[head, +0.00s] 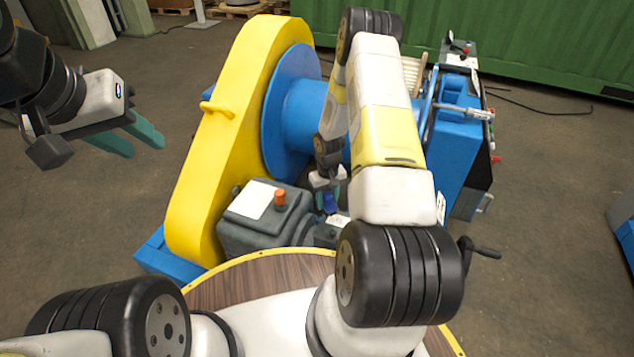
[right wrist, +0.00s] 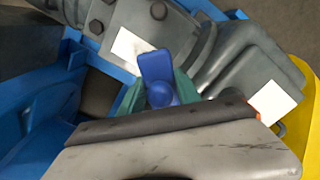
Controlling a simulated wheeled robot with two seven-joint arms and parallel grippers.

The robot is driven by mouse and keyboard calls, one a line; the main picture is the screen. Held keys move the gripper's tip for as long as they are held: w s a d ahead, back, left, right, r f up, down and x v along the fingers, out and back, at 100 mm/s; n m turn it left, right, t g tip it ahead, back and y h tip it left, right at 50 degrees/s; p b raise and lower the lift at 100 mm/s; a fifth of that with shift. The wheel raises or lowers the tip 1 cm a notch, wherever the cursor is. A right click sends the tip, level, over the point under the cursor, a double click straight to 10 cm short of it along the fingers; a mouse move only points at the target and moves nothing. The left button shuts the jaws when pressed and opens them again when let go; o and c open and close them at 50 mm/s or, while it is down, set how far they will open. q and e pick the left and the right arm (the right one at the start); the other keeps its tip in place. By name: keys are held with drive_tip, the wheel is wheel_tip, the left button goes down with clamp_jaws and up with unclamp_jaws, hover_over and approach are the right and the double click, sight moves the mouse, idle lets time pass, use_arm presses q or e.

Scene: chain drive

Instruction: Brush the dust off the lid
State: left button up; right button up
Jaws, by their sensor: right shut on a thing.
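My right gripper (head: 327,188) reaches down beside the grey housing (head: 243,234). In the right wrist view its teal fingers (right wrist: 160,90) are shut on a blue piece (right wrist: 156,66), close above grey machinery. The blue piece (head: 329,204) also shows in the head view. I cannot tell if it is a brush; no bristles show. The housing has a flat top with a white label (head: 257,199) and an orange cap (head: 280,197). I cannot tell for sure which part is the lid, and no dust is distinct. My left gripper (head: 147,149) is open and empty, in the air at left.
A tall yellow guard (head: 205,165) with a side handle stands left of a blue drum (head: 291,112). A blue cabinet (head: 457,135) with fittings stands at right. A wooden, yellow-edged surface (head: 260,275) is in front.

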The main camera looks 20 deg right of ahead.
sight(327, 193)
drive_tip(key=shift+r, duration=1.6)
